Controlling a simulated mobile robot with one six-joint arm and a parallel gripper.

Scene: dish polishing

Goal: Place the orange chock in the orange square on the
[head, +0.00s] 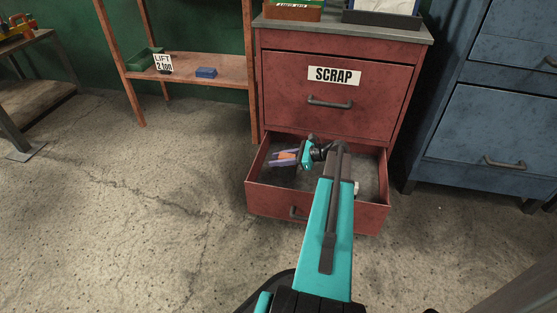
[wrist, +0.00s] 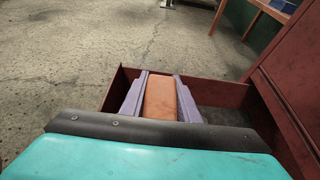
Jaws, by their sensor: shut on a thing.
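The orange chock (wrist: 160,98) sits between the two purple fingers of my gripper (wrist: 160,92) in the wrist view. My gripper is shut on it. In the head view the orange chock (head: 287,156) shows small between the fingers of my gripper (head: 283,157), over the left part of an open red drawer (head: 262,201). I cannot tell whether the chock touches the drawer floor. No orange square shows in either view.
The drawer is the lower one of a red cabinet labelled SCRAP (head: 334,75); the upper drawer is shut. A wooden shelf (head: 190,70) with a blue box (head: 206,72) stands to the left. Blue cabinets (head: 490,125) stand to the right. The concrete floor at left is clear.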

